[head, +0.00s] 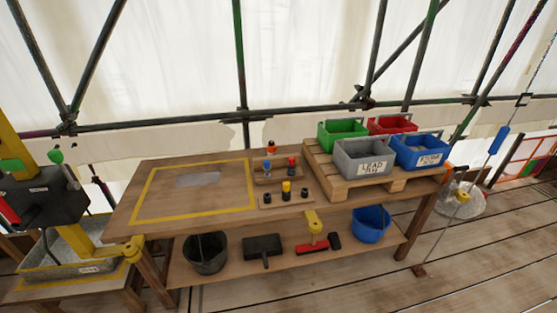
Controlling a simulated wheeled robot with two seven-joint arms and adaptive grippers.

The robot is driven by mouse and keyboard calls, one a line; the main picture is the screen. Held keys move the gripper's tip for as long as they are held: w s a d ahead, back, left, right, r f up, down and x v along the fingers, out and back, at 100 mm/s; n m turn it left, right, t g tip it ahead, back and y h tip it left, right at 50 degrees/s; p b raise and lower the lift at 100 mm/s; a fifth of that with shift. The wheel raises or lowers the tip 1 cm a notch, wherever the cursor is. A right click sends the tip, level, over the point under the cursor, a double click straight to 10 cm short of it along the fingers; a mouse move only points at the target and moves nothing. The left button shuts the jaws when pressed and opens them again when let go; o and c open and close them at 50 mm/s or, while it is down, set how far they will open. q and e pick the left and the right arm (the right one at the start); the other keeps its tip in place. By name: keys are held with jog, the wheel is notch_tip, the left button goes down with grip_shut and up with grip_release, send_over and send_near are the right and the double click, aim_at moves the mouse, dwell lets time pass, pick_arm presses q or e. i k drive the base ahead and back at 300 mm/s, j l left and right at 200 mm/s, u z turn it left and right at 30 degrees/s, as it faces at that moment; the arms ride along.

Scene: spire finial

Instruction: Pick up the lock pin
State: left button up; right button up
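A wooden workbench (135,205) stands in the middle of the head view. Small coloured pieces sit in two small wooden holders near its centre. The back holder (278,177) carries a blue-topped piece (267,166) and a red-topped piece (291,162), with an orange-topped piece (271,148) just behind. The front holder (272,202) carries a yellow-topped piece (286,187) between two dark pieces. The pieces are too small to tell which is the lock pin. I see neither of my grippers clearly.
A pallet (330,182) at the bench's right holds green, red, grey and blue bins. A yellow-taped area (215,208) on the left is mostly clear. Scaffold poles stand behind. A yellow-and-black apparatus (45,195) stands at left.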

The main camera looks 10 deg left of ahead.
aim_at(266, 162)
jog(key=i+j+z, duration=0.1)
jog(key=i+z, duration=0.25)
jog(key=i, duration=0.8)
